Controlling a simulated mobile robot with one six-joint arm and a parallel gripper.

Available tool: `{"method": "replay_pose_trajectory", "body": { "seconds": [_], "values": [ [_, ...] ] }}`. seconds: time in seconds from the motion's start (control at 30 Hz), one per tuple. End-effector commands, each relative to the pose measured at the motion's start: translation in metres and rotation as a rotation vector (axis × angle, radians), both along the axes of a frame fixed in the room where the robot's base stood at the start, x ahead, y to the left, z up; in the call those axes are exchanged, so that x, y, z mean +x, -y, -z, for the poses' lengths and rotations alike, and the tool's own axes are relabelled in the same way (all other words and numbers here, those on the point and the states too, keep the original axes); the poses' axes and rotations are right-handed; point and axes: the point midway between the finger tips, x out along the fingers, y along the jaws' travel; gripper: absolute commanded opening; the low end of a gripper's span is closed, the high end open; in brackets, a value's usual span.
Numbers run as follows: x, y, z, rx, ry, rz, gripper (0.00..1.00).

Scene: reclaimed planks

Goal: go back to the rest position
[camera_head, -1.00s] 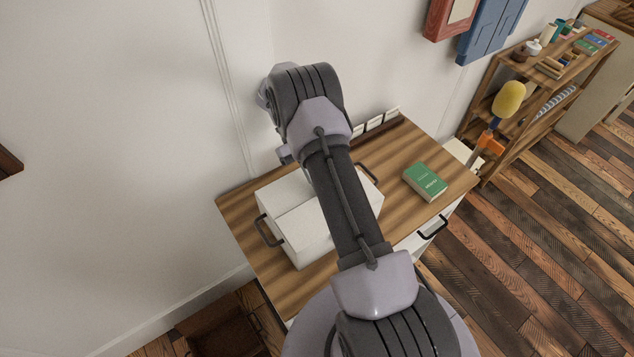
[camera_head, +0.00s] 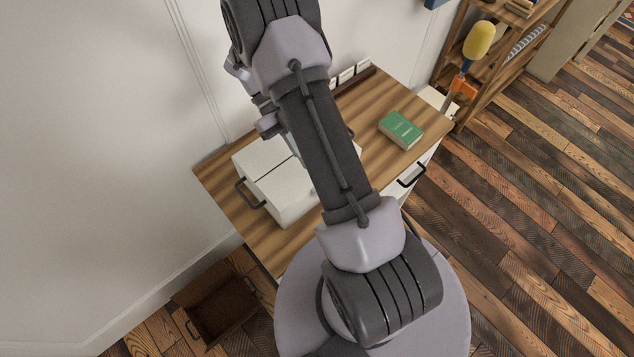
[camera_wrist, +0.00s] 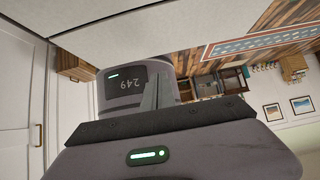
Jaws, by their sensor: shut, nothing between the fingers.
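My gripper (camera_wrist: 156,93) shows in the wrist view as grey fingers above a dark bar, shut with nothing between them. In the head view my arm rises from my round base and reaches over the wooden-topped cabinet (camera_head: 229,188). The arm hides most of the gripper there. A white two-part box (camera_head: 262,160) with dark handles stands on the cabinet, partly behind my arm. I cannot tell the exact gap between gripper and box.
A green book (camera_head: 401,129) lies on the cabinet top, right of my arm. An open brown crate (camera_head: 222,305) stands on the floor at lower left. A shelf (camera_head: 447,75) stands at upper right, near a yellow-headed object (camera_head: 479,40). The plank floor at right is clear.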

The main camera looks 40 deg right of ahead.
Motion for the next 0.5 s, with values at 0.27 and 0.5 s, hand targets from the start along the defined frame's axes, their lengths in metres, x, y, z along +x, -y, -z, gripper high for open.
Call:
{"method": "replay_pose_trajectory", "body": {
  "seconds": [0.27, 0.5],
  "values": [
    [-0.065, -0.022, -0.007, -0.001, 0.0, -0.001, 0.0],
    [-0.092, -0.031, -0.009, -0.001, 0.001, -0.001, 0.0]
  ]
}}
